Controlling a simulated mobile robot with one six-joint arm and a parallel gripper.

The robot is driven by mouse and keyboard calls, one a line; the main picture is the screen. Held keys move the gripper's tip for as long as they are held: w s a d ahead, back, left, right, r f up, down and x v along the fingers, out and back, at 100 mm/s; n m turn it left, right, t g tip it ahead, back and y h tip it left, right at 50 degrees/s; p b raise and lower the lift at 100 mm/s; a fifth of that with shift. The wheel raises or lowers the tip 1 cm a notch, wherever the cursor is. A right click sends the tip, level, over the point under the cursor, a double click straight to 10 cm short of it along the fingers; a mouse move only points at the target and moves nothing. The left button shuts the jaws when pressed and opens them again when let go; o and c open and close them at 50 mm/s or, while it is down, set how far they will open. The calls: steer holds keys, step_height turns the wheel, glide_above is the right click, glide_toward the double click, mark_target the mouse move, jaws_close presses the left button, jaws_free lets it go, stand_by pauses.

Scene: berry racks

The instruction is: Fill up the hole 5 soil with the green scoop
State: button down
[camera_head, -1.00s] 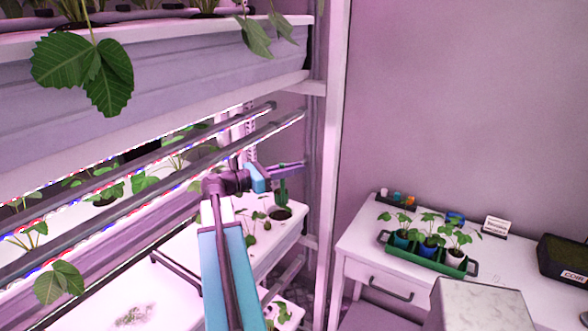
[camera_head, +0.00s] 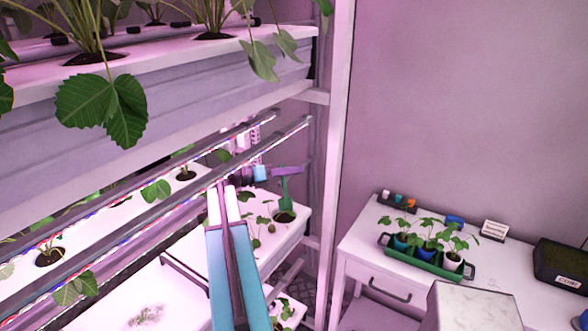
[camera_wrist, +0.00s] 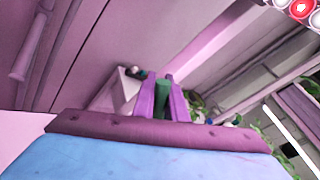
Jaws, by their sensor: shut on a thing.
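My gripper (camera_head: 288,171) is shut on the green scoop (camera_head: 285,188) at the far end of the lower white planter (camera_head: 265,240). The scoop hangs down from the purple fingers, with its lower end at a dark round hole (camera_head: 286,217) in the planter top. I cannot tell whether it touches the soil, or read any hole number. In the wrist view, the green scoop handle (camera_wrist: 161,104) sits between the two purple fingers (camera_wrist: 162,92); the scoop's lower end is hidden there.
Dark light bars (camera_head: 230,170) run above the lower planter, close to my arm. A rack post (camera_head: 332,150) stands right of the scoop. Small plants grow left of the hole. On a white desk (camera_head: 360,250) are a green tray (camera_head: 425,254) of potted plants and a coir box (camera_head: 562,262).

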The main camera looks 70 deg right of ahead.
steer(key=w+d+f+n+y+p, duration=0.2)
steer(key=w+d+f+n, duration=0.1)
steer(key=d+f+n, duration=0.3)
steer(key=shift+w+n+g, duration=0.3)
steer(key=shift+w+n, duration=0.05)
steer(key=shift+n, duration=0.75)
steer(key=shift+f, duration=0.1)
stand_by(0.4)
stand_by(0.8)
